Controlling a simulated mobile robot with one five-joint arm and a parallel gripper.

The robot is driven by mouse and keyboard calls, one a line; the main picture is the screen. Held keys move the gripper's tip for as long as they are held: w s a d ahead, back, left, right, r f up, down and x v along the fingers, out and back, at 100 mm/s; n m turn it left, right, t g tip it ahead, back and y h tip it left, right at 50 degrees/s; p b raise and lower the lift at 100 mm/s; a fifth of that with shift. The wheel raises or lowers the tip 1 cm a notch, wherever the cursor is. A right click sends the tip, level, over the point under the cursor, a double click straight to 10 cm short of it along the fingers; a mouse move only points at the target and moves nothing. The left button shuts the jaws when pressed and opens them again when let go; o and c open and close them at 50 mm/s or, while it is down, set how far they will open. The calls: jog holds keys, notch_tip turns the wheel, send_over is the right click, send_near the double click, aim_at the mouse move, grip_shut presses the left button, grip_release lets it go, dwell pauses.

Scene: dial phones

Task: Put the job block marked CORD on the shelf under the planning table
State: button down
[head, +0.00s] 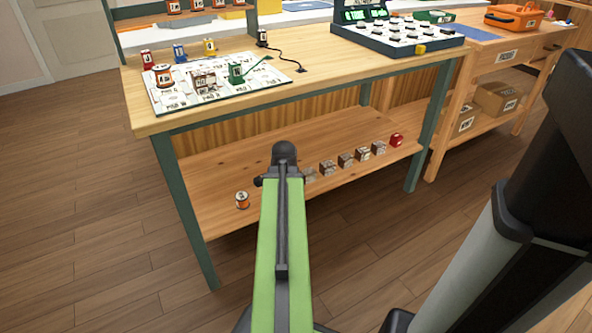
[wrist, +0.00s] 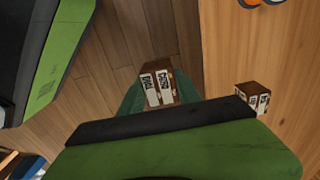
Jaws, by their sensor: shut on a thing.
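My gripper (wrist: 157,98) is shut on a brown block (wrist: 158,84) with white labels, seen in the wrist view. The label lettering is small and turned; one label looks like CORD, but I cannot read it surely. The planning table (head: 330,82) stands ahead in the head view, with a wooden shelf (head: 222,170) low under its top. My green arm reaches toward the shelf's front edge and hides the gripper and held block in the head view. In the wrist view the block is over the floor, beside the shelf board (wrist: 235,50).
Another labelled block (wrist: 253,97) is right of my gripper. Green table legs (head: 180,195) bound the shelf.

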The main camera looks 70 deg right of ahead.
jog(key=w+d, duration=0.3)
jog(key=w, duration=0.1)
jog(key=w+d, duration=0.4)
jog(key=w, duration=0.1)
jog(key=w+d, duration=0.3)
jog(key=w, duration=0.2)
jog(key=shift+d, duration=0.25)
notch_tip(320, 180, down, 4)
jog(key=b, duration=0.4)
jog(key=shift+r, duration=0.3)
jog(key=shift+f, duration=0.2)
jog(key=c, duration=0.9)
grip_release()
jog(key=shift+o, duration=0.2)
notch_tip(320, 180, up, 8)
jog(key=p, duration=0.8)
